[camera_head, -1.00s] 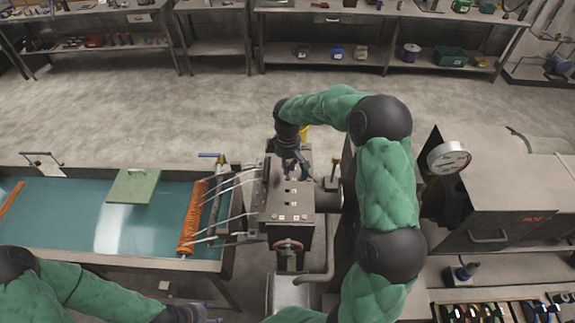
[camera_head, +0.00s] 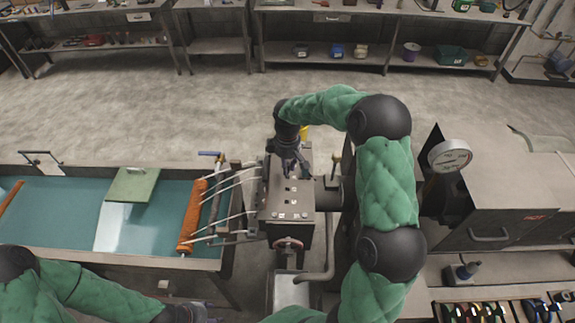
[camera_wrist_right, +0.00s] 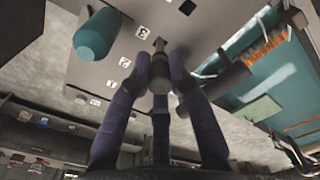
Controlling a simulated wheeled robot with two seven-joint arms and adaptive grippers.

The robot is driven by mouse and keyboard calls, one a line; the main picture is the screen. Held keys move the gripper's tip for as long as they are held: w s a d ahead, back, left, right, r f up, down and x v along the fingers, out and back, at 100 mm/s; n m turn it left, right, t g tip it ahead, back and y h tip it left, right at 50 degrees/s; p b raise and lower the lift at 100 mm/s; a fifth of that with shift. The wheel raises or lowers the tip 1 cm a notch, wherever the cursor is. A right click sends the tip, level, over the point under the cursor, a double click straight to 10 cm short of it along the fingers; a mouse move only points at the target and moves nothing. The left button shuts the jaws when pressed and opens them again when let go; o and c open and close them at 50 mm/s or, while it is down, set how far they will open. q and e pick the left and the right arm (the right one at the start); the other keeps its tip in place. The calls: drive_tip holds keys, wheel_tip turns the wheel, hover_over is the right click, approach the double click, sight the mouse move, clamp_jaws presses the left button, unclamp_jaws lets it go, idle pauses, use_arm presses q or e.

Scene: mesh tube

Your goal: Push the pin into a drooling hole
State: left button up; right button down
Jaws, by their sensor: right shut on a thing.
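The grey metal die block (camera_head: 284,203) stands in the middle of the head view, with small numbered labels and holes on its top. White strands (camera_head: 228,187) run from its left side toward the bath. My right gripper (camera_head: 289,168) is over the block's far part. In the right wrist view its purple fingers are shut on a dark, short cylindrical pin (camera_wrist_right: 160,75), whose thin tip points at the labelled face (camera_wrist_right: 115,45). I cannot tell whether the tip is inside a hole. My left gripper (camera_head: 192,313) is low at the bottom edge, mostly cut off.
A water bath (camera_head: 65,215) with an orange roller (camera_head: 193,215) and a green plate (camera_head: 133,185) lies left. A pressure gauge (camera_head: 450,155) and grey cabinet (camera_head: 505,200) stand right. Open floor lies behind.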

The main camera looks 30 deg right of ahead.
drive_tip(key=shift+f+b, duration=1.05)
drive_tip(key=shift+f, duration=0.5)
idle(1.4)
drive_tip(key=c, duration=1.1)
unclamp_jaws()
drive_tip(key=shift+o, duration=0.2)
wheel_tip(320, 180, up, 12)
drive_tip(key=shift+r, duration=0.1)
